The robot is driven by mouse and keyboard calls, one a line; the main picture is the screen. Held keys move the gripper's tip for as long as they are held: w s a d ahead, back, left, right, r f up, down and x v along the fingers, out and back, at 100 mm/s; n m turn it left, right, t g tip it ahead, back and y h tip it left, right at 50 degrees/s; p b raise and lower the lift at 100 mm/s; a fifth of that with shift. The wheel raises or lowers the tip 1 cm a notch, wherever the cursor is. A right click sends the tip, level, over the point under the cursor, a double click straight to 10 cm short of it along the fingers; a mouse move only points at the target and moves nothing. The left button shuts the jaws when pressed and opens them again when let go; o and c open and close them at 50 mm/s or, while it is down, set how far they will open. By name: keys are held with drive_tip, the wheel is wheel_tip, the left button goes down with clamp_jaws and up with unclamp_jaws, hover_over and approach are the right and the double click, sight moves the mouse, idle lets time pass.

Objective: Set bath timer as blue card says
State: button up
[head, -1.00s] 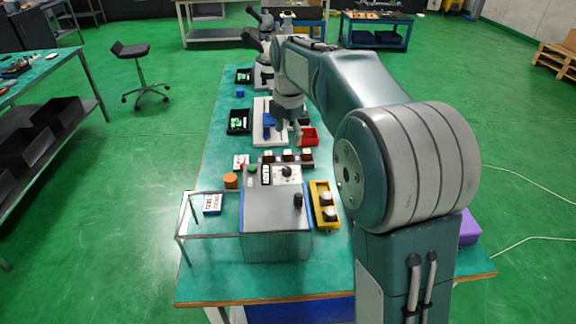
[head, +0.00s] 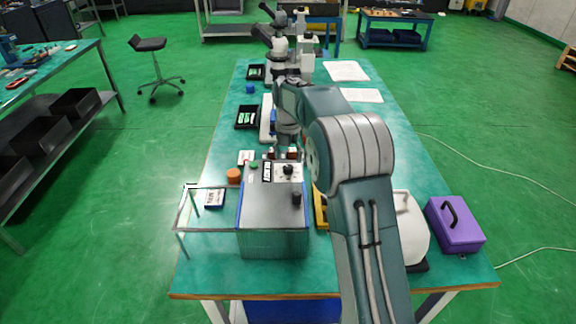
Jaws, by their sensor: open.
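A grey box-like bath unit (head: 273,205) with blue side edges stands at the near middle of the green bench. On its far part are a white plate with a black round dial (head: 288,169) and a narrow black-and-white label (head: 267,171). A black knob (head: 297,197) stands nearer. A card with a blue edge (head: 215,198) lies left of the unit; its print is too small to read. Another white card (head: 247,157) with a red mark lies behind. My gripper (head: 288,148) is open, pointing down beyond the dial and apart from it. Its fingertips are partly hard to make out.
A clear-topped frame (head: 186,212) stands left of the unit. An orange cylinder (head: 233,175) is beside it. A yellow tray (head: 320,210) is partly behind my arm. A purple case (head: 455,224) sits at right. Black trays (head: 246,117) and microscopes (head: 277,45) stand farther back.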

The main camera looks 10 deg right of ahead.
sight(288, 166)
wheel_tip(288, 166, down, 3)
drive_tip(key=shift+r, duration=0.15)
drive_tip(key=shift+a+f, duration=0.1)
drive_tip(key=shift+f, duration=0.55)
clamp_jaws()
